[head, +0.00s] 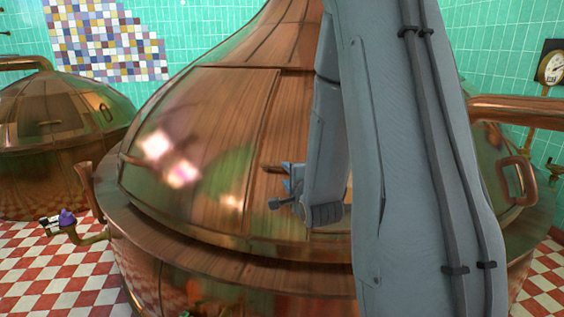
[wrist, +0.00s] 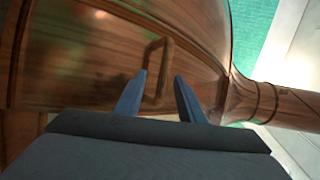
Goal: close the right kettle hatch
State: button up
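A large copper kettle (head: 200,265) fills the middle of the head view, partly hidden by my arm. A broad copper hatch panel (head: 205,115) shows on its left face; I cannot tell whether it stands ajar. A loop handle (head: 526,182) shows on the kettle's right side. My gripper (head: 283,187) is in front of the kettle, its blue fingers beside a small brown bar, perhaps a handle. In the wrist view, my gripper (wrist: 161,76) is open, its fingers apart on either side of a copper loop handle (wrist: 166,60) on a curved copper panel (wrist: 90,60). Contact is unclear.
A smaller copper kettle (head: 60,130) stands at the left. A copper pipe (head: 525,108) runs off to the right below a gauge (head: 553,68). A bent pipe with a purple knob (head: 67,217) sticks out at the left. Checkered floor (head: 60,265) shows at the lower left.

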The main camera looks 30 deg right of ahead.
jog(key=x, duration=0.2)
jog(key=p+x, duration=0.1)
jog(key=x, duration=0.2)
jog(key=p+x, duration=0.1)
jog(key=x, duration=0.2)
jog(key=shift+d+r, duration=0.1)
jog(key=shift+r, duration=0.3)
grip_shut()
